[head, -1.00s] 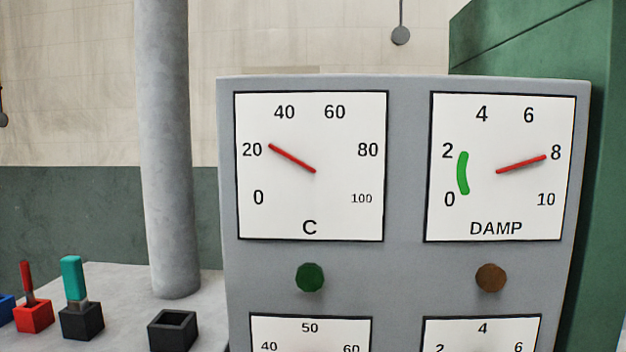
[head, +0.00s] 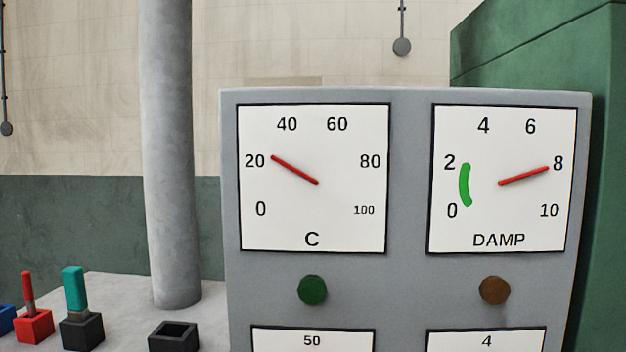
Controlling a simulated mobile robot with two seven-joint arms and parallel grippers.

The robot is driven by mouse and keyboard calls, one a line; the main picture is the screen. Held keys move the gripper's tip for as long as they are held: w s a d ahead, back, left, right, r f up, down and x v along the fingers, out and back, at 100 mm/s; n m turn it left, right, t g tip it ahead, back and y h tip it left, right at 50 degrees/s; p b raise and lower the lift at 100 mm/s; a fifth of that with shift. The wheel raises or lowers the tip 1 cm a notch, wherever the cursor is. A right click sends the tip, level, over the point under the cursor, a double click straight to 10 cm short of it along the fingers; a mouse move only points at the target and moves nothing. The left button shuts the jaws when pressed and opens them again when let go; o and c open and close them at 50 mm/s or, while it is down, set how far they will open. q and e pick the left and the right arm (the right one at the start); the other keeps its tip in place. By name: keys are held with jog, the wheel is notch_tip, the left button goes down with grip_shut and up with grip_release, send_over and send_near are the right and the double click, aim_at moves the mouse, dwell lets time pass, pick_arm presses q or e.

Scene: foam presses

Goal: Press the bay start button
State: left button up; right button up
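A grey panel (head: 408,200) fills the right half of the head view. It carries a C dial (head: 313,210) with its red needle near 20, and a DAMP dial (head: 497,215) with its needle near 8 and a green band between 0 and 2. Below the dials are a dark green round knob or lamp (head: 312,290) on the left and a brown one (head: 494,290) on the right. No label marks either as the bay start button. Neither gripper shows.
A grey column (head: 168,160) rises from a light table (head: 120,300) at left. On the table are a red holder (head: 35,327) with a red-handled tool, a black holder (head: 82,332) with a teal-handled tool, and an empty black holder (head: 174,337). A green cabinet (head: 545,60) stands behind the panel.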

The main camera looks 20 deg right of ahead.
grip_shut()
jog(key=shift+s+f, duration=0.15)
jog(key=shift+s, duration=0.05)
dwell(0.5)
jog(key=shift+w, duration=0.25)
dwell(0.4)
